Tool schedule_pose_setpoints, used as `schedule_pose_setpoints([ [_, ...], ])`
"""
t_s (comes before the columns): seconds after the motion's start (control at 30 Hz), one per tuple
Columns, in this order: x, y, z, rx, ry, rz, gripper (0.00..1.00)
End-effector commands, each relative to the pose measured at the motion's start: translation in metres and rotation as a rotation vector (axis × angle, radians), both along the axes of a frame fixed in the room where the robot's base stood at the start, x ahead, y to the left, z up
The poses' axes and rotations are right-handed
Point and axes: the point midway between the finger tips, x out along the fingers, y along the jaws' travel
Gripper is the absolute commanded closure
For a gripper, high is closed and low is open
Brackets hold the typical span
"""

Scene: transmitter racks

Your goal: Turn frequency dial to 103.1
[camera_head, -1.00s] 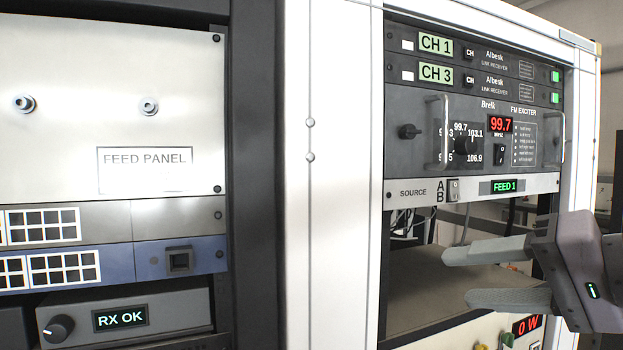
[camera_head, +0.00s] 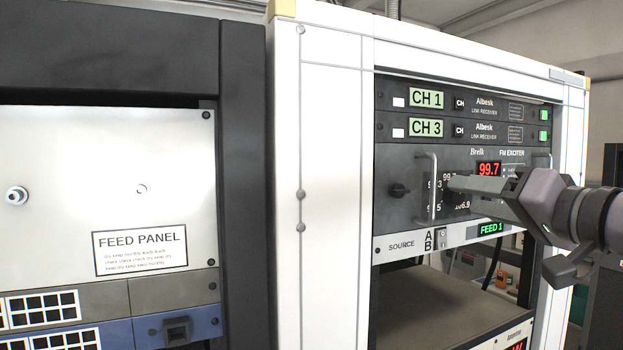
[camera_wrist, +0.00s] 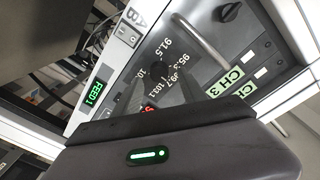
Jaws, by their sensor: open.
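The FM exciter panel (camera_head: 398,160) is in the right rack, and its red display (camera_head: 489,168) reads 99.7. In the head view my gripper (camera_head: 452,184) is in front of the exciter and covers most of the frequency dial. In the wrist view the dark dial knob (camera_wrist: 158,70) shows between and just beyond the fingertips of my open gripper (camera_wrist: 155,88). Printed numbers such as 91.5 and 99.7 surround the knob. I cannot tell whether the fingers touch it. The knob's pointer is not clear.
A metal handle (camera_head: 432,188) stands out just left of the dial, and a second black knob (camera_head: 398,190) lies further left. Link receivers (camera_head: 471,131) sit above. The source strip (camera_head: 403,246) with a FEED 1 display (camera_head: 491,229) is below.

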Motion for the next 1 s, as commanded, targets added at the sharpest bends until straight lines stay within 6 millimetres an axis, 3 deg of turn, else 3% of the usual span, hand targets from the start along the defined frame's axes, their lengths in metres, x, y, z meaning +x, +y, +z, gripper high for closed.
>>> schedule_pose_setpoints([
  [0.13, 0.0121, 0.0039, 0.0004, 0.000, 0.000, 0.000, 0.51],
  [0.4, 0.0144, 0.0041, -0.0011, 0.000, 0.001, -0.001, 0.51],
  [0.43, 0.0143, 0.0040, -0.0010, 0.000, 0.001, -0.001, 0.53],
  [0.67, 0.0141, 0.0040, -0.0008, 0.000, 0.001, -0.001, 0.98],
  [1.0, 0.0141, 0.0039, -0.0014, 0.029, 0.011, -0.001, 1.00],
])
